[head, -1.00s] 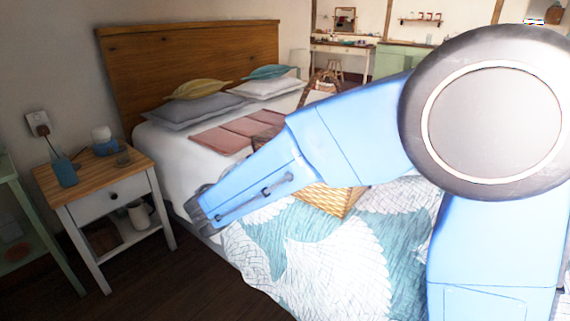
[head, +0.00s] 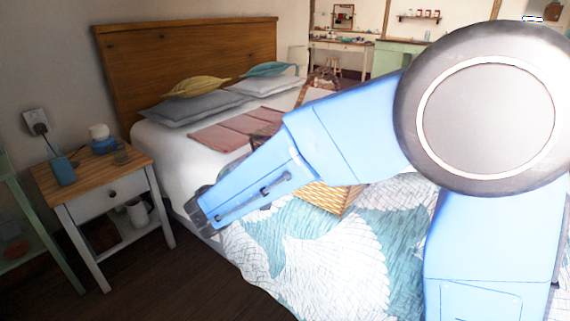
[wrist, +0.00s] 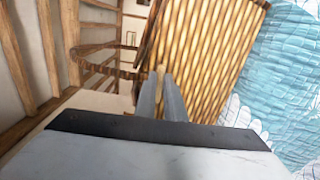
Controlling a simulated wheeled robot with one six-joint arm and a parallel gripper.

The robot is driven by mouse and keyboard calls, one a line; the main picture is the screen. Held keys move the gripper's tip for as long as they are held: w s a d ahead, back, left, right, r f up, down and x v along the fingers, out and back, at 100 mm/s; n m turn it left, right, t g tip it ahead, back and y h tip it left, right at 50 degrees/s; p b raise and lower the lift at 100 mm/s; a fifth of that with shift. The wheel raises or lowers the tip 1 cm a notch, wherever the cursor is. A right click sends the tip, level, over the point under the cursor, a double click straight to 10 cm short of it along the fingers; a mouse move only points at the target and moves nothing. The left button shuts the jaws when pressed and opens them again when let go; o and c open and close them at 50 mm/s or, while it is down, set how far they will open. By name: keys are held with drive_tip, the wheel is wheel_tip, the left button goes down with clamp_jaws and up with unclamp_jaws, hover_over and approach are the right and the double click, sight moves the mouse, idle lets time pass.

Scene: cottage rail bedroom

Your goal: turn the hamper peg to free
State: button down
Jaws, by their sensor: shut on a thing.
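The wicker hamper (head: 332,198) sits on the bed, partly hidden behind my arm in the head view. In the wrist view its woven side (wrist: 205,55) fills the upper middle, with a curved wicker handle (wrist: 100,62) reaching out to the left. A small pale wooden peg (wrist: 160,70) shows at the hamper's edge, between the tips of my gripper (wrist: 160,88). The two grey fingers are close together and shut on the peg, which they partly cover. The gripper fingers cannot be made out in the head view.
The bed's patterned teal and white cover (head: 310,250) lies around the hamper. A nightstand (head: 95,178) with a blue cup (head: 63,170) and small items stands left of the bed. Dark floor (head: 170,275) is clear in front of it.

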drive_tip(key=shift+f+m, duration=0.1)
drive_tip(key=shift+m, duration=0.2)
drive_tip(key=c, duration=1.8)
unclamp_jaws()
drive_tip(key=shift+c, duration=0.2)
drive_tip(key=shift+s+a, duration=0.1)
drive_tip(key=shift+s, duration=0.05)
drive_tip(key=v, duration=1.7)
